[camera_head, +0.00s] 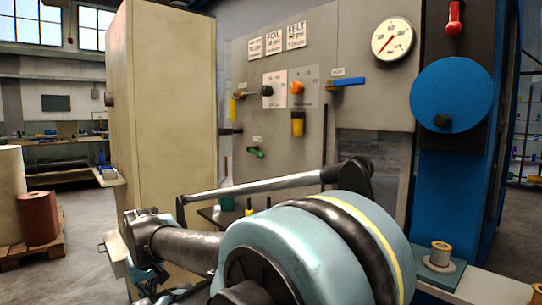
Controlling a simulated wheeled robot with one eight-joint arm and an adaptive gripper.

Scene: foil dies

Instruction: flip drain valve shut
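A grey panel (300,140) carries several handles, and its small labels are too small to read, so I cannot tell which one is the drain valve. A green-handled lever (257,153) sits low on the panel and slants down to the right. A blue lever (350,82) sticks out to the right below the gauge. A black-knobbed lever (265,90) also points right, with a yellow handle (233,110) hanging below it. My gripper (146,275) is at the lower left, well below and left of the levers, small and partly hidden; its fingers cannot be made out.
An orange knob (296,87) and a pressure gauge (392,39) are on the panel. A blue wheel (452,95) is at right. A tan cabinet (165,120) stands left of the panel. My arm crosses the lower foreground. A spool (440,253) stands at lower right.

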